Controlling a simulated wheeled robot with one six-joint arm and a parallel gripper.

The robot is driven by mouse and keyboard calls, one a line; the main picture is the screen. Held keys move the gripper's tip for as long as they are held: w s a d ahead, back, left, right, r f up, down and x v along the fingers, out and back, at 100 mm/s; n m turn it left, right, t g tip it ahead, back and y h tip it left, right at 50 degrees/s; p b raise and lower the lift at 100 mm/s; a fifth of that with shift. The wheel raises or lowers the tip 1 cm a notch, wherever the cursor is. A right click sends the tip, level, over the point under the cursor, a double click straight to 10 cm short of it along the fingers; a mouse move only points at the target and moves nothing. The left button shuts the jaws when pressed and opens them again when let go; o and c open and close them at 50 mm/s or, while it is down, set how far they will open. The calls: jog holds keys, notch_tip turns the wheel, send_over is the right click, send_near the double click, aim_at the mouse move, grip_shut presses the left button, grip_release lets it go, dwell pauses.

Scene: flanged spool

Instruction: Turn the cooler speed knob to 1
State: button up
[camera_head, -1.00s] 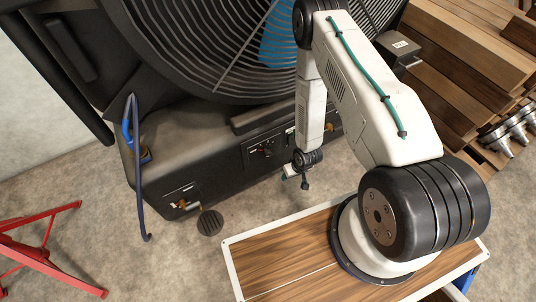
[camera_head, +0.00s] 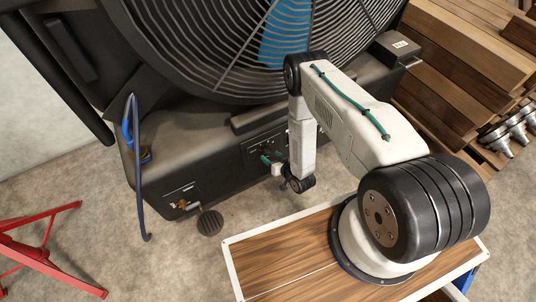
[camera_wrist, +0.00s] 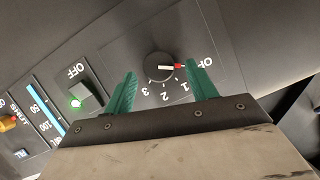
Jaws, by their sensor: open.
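The cooler speed knob (camera_wrist: 159,67) is a round black dial on the dark control panel in the wrist view. Its white and red pointer aims right, at the partly hidden OFF mark. The marks 1, 2 and 3 curve below it. My gripper (camera_wrist: 162,68) is open, its two green fingers on either side of the knob in the picture, apart from it. In the head view my gripper (camera_head: 272,160) is at the panel (camera_head: 252,152) on the cooler's front, and the knob is small and unclear there.
The large black cooler (camera_head: 200,150) with its fan grille fills the back. Left of the knob, the wrist view shows a switch (camera_wrist: 84,96) with a lit green lamp and a blue level gauge (camera_wrist: 46,105).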

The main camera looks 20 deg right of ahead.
aim_at(269, 155)
jog(key=shift+x, duration=1.75)
jog(key=shift+c, duration=0.4)
jog(key=c, duration=0.9)
